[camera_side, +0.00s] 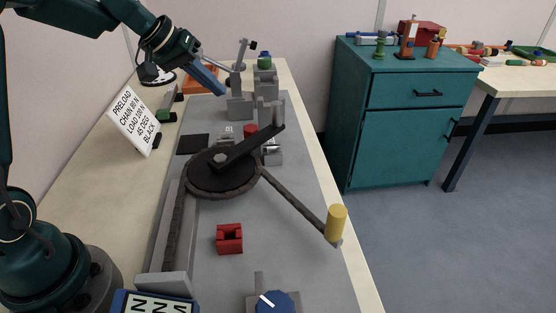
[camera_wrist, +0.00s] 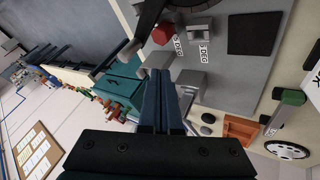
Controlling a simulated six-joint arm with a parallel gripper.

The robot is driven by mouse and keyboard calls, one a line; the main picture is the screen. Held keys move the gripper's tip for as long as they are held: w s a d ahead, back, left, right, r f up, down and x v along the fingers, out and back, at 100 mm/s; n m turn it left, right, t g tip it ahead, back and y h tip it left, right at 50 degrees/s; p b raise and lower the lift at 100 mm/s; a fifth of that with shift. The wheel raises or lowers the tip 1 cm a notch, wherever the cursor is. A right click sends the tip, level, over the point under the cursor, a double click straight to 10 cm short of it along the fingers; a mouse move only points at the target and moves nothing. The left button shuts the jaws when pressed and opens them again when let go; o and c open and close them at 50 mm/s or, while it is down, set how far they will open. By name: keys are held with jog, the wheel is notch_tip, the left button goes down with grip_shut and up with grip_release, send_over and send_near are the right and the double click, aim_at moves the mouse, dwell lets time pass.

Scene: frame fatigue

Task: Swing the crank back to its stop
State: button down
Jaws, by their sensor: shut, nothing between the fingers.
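The crank (camera_side: 246,150) is a dark bar on a black chain disc (camera_side: 205,178), reaching toward the back right in the side view. An upright grey handle (camera_side: 279,112) stands at its outer end. A red piece (camera_side: 250,131) and a metal block (camera_side: 272,154) sit near the crank; the red piece also shows in the wrist view (camera_wrist: 163,34), near small degree labels. I cannot tell which part is the stop. My gripper (camera_side: 220,92) is shut and empty, raised above the far left part of the plate, apart from the crank. Its closed fingers (camera_wrist: 158,75) show in the wrist view.
A chain ends at a yellow cylinder (camera_side: 336,222) at the plate's right edge. A red block (camera_side: 229,239) and blue knob (camera_side: 275,302) are nearer. Grey blocks (camera_side: 240,106) and a lever (camera_side: 240,55) stand by my gripper. A white sign (camera_side: 134,121) stands left.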

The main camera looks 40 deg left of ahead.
jog(key=shift+a+f, duration=0.15)
jog(key=x, duration=0.9)
jog(key=shift+w+f, duration=0.1)
jog(key=shift+f, duration=0.15)
jog(key=w+d, duration=0.1)
jog(key=d, duration=0.1)
jog(key=shift+w+d, duration=0.65)
jog(key=shift+d, duration=0.15)
jog(key=shift+d, duration=0.1)
